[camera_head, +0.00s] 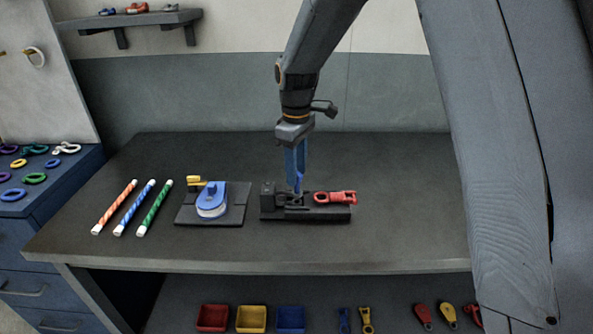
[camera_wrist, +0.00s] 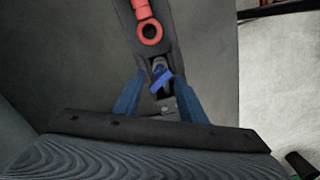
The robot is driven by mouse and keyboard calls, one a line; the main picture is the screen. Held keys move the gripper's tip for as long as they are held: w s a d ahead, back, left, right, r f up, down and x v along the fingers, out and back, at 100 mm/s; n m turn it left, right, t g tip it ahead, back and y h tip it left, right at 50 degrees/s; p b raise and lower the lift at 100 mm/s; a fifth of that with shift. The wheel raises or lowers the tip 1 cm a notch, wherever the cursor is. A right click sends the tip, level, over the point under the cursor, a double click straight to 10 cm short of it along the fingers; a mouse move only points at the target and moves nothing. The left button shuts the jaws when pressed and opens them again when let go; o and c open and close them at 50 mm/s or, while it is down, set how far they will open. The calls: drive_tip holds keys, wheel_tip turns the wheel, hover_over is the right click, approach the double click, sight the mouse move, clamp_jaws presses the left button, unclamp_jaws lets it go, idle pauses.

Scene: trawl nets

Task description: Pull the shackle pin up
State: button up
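The shackle pin seems to be the small blue piece (camera_wrist: 161,81) in the wrist view, set in a grey metal fitting on the dark fixture (camera_head: 322,214). A red shackle-like part (camera_head: 336,197) lies on the same fixture, to the right of my gripper; its ring also shows in the wrist view (camera_wrist: 150,32). My gripper (camera_head: 297,188) points straight down over the left part of the fixture. In the wrist view its two blue fingers (camera_wrist: 160,90) stand apart on either side of the blue piece, with gaps visible. In the head view the fingers largely hide the pin.
Left of the fixture, a blue block (camera_head: 212,200) sits on a dark plate with a yellow piece behind. Several striped rods (camera_head: 134,208) lie further left. Coloured bins (camera_head: 251,319) stand below the bench. The bench's right side (camera_head: 410,190) is clear.

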drive_tip(key=shift+r+b, duration=1.1)
drive_tip(key=shift+r, duration=2.75)
drive_tip(key=s+d+f+m, duration=0.5)
drive_tip(key=s+d, duration=0.3)
drive_tip(key=s, duration=0.3)
drive_tip(key=s+d+f+m+t, duration=0.1)
drive_tip(key=s+d+f+m, duration=0.5)
drive_tip(key=s+d, duration=0.3)
drive_tip(key=s+m, duration=0.1)
drive_tip(key=s, duration=0.1)
drive_tip(key=shift+s+d, duration=0.2)
drive_tip(key=shift+s, duration=0.2)
